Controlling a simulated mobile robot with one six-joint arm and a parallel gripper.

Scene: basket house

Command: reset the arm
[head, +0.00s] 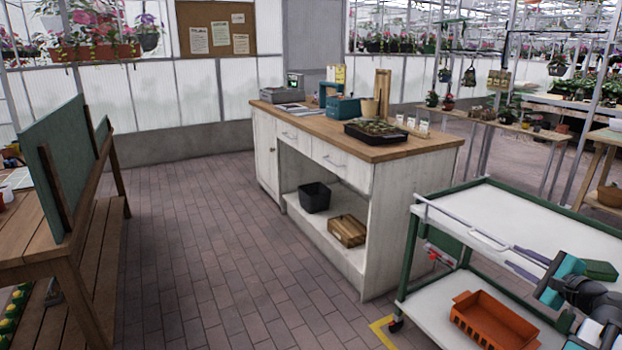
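My gripper (510,255) shows at the lower right in the head view, in front of the white top of a cart (470,207). Its two long grey fingers point left and are spread apart, with nothing seen between them. Behind the fingers is a teal and dark gripper body, joined to my dark arm, which runs to the bottom right edge. The rest of the arm is out of frame. I cannot tell how high the gripper is above the cart top.
An orange crate (495,322) stands on the cart's lower shelf. A small green object (600,270) shows beside my arm. A white counter (392,240) stands behind the cart, and a wooden bench (30,230) is at the left. The brick floor (215,240) between them is clear.

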